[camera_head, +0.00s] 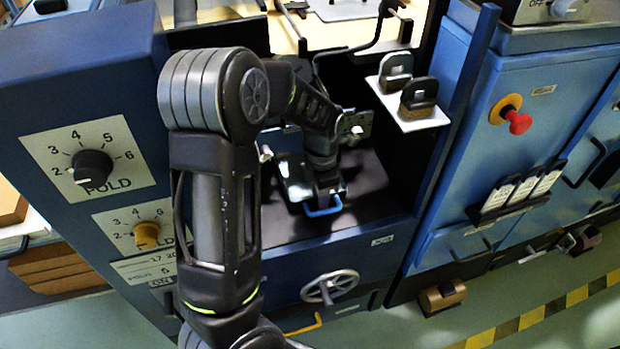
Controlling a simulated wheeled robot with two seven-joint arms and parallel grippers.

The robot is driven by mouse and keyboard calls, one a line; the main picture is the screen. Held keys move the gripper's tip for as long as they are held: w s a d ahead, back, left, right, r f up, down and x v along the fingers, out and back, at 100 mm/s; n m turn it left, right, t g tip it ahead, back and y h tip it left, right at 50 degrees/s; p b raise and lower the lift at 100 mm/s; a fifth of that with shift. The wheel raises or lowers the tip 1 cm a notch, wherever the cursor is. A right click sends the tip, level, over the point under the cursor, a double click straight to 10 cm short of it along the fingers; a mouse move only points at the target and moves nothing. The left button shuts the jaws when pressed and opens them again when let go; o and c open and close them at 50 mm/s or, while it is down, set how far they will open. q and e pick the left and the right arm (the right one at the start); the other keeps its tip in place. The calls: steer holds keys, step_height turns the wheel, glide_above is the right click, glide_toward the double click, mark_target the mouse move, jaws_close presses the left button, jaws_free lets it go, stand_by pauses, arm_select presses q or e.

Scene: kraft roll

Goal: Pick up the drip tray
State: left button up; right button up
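What looks like the drip tray (297,189), a light grey metal piece, lies on the dark floor of the open machine bay. A blue handle (323,211) shows at its front, but how the two join is hidden. My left gripper (327,196) points down right at the blue handle, with my arm covering much of the tray. Its fingers are small and dark, and I cannot tell whether they are closed on the handle. My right gripper is not in view.
A blue panel with FOLD dials (92,168) stands left of the bay. A handwheel (329,287) sits below the bay. A red emergency button (517,121) is on the right cabinet.

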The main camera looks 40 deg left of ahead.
arm_select(q)
steer(key=shift+c, duration=0.2)
jaws_close()
stand_by(1.4)
